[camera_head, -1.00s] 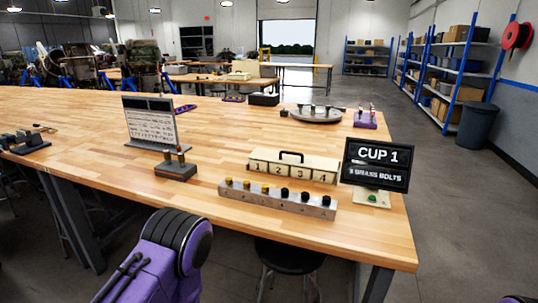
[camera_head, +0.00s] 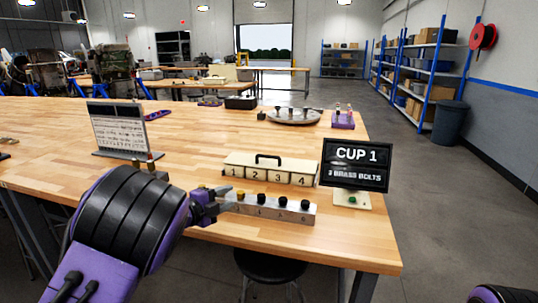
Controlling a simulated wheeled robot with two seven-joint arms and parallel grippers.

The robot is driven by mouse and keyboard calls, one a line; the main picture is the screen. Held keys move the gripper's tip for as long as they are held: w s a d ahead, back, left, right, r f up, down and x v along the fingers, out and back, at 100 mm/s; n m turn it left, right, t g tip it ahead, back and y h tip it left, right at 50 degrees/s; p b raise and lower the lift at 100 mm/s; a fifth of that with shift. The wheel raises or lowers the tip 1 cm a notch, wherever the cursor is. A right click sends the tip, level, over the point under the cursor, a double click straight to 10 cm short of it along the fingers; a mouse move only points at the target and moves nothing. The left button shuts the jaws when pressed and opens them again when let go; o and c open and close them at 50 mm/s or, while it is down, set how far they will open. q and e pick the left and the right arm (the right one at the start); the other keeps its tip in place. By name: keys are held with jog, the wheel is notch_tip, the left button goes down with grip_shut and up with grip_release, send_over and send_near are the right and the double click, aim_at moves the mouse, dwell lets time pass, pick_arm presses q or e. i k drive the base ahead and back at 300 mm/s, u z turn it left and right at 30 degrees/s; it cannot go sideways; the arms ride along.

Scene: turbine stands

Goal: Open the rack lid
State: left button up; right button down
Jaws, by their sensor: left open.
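The cream rack lid (camera_head: 270,169) covers the rack numbered 1 to 4 and is shut. A dark handle (camera_head: 268,157) stands up on its top. My left gripper (camera_head: 226,201) is open and empty, to the left of and nearer than the lid, apart from the handle. Whether the gripper touches the block is unclear. My right gripper is not in view; only a bit of my right arm shows at the bottom right corner.
A black "CUP 1, 3 brass bolts" sign (camera_head: 355,166) stands right of the rack, by a pad with a green button (camera_head: 352,199). A printed board (camera_head: 119,128) stands to the left. A round grey plate (camera_head: 293,117) and a purple holder (camera_head: 343,121) lie behind. The table behind the rack is mostly clear.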

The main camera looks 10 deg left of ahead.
aim_at(259, 160)
jog(key=i, duration=0.85)
